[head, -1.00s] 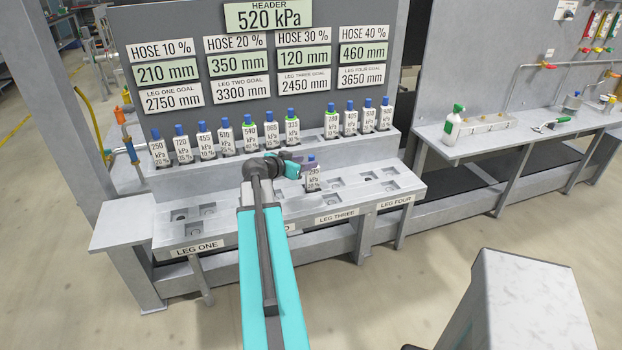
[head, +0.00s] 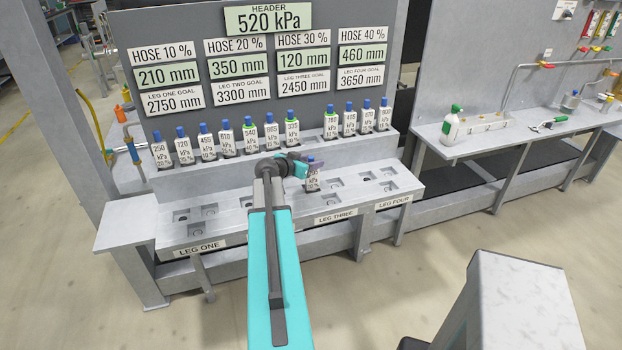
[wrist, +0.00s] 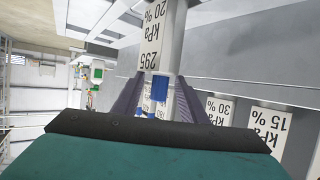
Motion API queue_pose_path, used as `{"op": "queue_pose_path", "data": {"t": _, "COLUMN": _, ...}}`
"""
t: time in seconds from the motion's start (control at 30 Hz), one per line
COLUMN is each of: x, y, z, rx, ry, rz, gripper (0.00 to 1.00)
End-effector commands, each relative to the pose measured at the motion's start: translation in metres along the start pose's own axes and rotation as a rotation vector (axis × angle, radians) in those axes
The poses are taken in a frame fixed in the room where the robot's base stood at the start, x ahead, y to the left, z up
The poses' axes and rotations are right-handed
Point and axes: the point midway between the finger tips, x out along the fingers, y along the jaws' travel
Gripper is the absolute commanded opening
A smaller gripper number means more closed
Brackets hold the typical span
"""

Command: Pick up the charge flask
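A white flask (head: 312,182) with a blue cap stands upright on the lower shelf, behind the LEG THREE label. In the wrist view the same flask (wrist: 152,42) reads 295 kPa, 20 %. My gripper (head: 311,163) is at the top of this flask. In the wrist view my gripper (wrist: 161,80) has one dark finger on each side of the blue cap, with a gap showing beside the cap, so it looks open. In the head view my gripper partly hides the flask's top and label.
A row of similar flasks (head: 225,143) stands on the raised ledge (head: 205,172) behind. The lower shelf (head: 235,222) has several recessed sockets, mostly empty. A panel with a 520 kPa header sign (head: 268,18) rises behind. A side bench (head: 470,150) with a spray bottle (head: 451,124) is at the right.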

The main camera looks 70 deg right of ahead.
Motion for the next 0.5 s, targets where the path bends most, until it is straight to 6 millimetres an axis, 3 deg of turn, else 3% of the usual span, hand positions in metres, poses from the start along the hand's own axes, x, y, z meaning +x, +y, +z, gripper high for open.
{"op": "queue_pose_path", "data": {"t": 0.33, "x": -0.0003, "y": 0.0002, "z": -0.0001, "rx": 0.000, "ry": 0.000, "rz": 0.000, "gripper": 0.39}}
{"op": "queue_pose_path", "data": {"t": 0.37, "x": -0.0003, "y": 0.0002, "z": -0.0001, "rx": 0.000, "ry": 0.000, "rz": 0.000, "gripper": 0.37}}
{"op": "queue_pose_path", "data": {"t": 0.5, "x": -0.0003, "y": 0.0002, "z": 0.0000, "rx": 0.000, "ry": 0.000, "rz": 0.001, "gripper": 0.14}}
